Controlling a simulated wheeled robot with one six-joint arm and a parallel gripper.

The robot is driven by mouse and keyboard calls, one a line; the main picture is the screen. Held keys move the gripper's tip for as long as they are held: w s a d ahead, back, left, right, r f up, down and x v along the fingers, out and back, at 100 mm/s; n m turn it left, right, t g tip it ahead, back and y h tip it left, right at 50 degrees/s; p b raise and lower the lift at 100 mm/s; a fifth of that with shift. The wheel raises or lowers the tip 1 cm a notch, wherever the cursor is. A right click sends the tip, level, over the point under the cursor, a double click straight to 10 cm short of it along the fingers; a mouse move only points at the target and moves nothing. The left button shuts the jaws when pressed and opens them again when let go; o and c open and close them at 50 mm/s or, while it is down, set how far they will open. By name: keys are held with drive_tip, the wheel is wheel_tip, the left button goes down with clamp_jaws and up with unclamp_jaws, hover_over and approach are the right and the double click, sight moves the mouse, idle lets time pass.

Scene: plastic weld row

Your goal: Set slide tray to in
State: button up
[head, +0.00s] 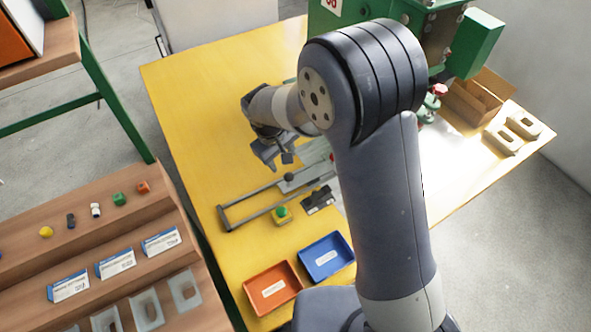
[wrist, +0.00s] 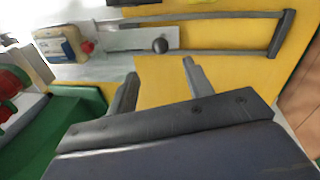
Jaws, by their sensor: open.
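The slide tray is a flat grey plate with a round dark knob (head: 288,177), set between two dark rails (head: 252,195) on the yellow table. In the wrist view the plate (wrist: 130,39) lies toward the machine end of the rails, and the knob (wrist: 160,45) stands up near its edge. The rails' far crossbar (wrist: 283,34) is well clear of the plate. My gripper (head: 281,160) is open and empty, just behind the knob in the head view. In the wrist view its fingertips (wrist: 160,70) point toward the knob, apart from it. My arm hides part of the plate.
The green machine (head: 470,45) stands at the back right. A green button box (head: 282,214), an orange tray (head: 272,287) and a blue tray (head: 326,256) are in front of the rails. The table's back left is clear.

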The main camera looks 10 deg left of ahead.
sight(288, 175)
drive_tip(key=f, duration=0.3)
drive_tip(key=w+d+f+p, duration=0.1)
drive_tip(key=f, duration=0.6)
drive_tip(key=shift+w+d, duration=0.15)
drive_tip(key=shift+w, duration=0.05)
drive_tip(key=shift+c, duration=0.6)
clamp_jaws()
